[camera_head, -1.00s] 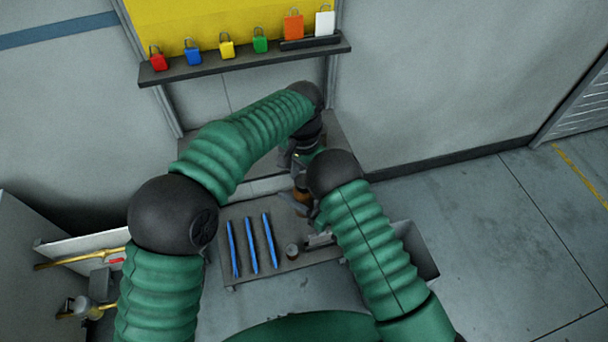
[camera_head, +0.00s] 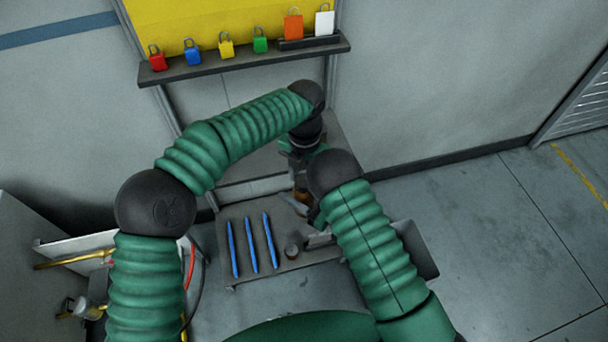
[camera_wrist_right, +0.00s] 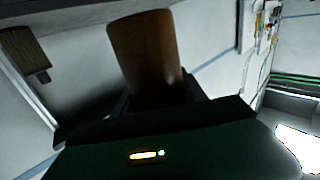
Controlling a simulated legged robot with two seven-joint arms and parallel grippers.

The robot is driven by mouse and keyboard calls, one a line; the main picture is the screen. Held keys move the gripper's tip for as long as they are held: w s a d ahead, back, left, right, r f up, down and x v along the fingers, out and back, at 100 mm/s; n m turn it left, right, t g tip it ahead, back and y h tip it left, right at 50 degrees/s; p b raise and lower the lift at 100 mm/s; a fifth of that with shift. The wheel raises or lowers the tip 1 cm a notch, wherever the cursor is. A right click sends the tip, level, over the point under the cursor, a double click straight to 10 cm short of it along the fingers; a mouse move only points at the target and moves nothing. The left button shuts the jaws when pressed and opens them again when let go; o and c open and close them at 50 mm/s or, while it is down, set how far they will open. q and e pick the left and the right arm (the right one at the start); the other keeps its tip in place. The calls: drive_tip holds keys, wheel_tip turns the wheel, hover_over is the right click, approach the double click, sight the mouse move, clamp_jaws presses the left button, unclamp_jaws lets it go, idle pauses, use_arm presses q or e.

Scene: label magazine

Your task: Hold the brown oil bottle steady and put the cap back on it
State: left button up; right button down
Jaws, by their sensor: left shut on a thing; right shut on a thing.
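The brown oil bottle (camera_head: 302,196) stands out only as a small brown patch above the back of the low table in the head view. In the right wrist view the brown cylinder (camera_wrist_right: 147,55) sits between my right fingers, slightly tilted. My right gripper (camera_head: 304,207) is shut on it; the wrist joint partly hides it. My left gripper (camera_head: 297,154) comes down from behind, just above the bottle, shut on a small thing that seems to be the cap. The cap itself is hidden, and I cannot tell whether it touches the bottle.
A grey bin (camera_head: 418,252) stands to the right. A shelf of coloured padlocks (camera_head: 245,60) hangs on the back wall. The right floor is clear.

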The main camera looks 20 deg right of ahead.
use_arm(q)
drive_tip(key=shift+w+r, duration=0.1)
drive_tip(key=shift+w, duration=0.1)
drive_tip(key=o, duration=1.3)
drive_tip(key=shift+s, duration=0.1)
wheel_tip(320, 180, up, 4)
drive_tip(key=shift+r, duration=0.2)
drive_tip(key=shift+c, duration=0.4)
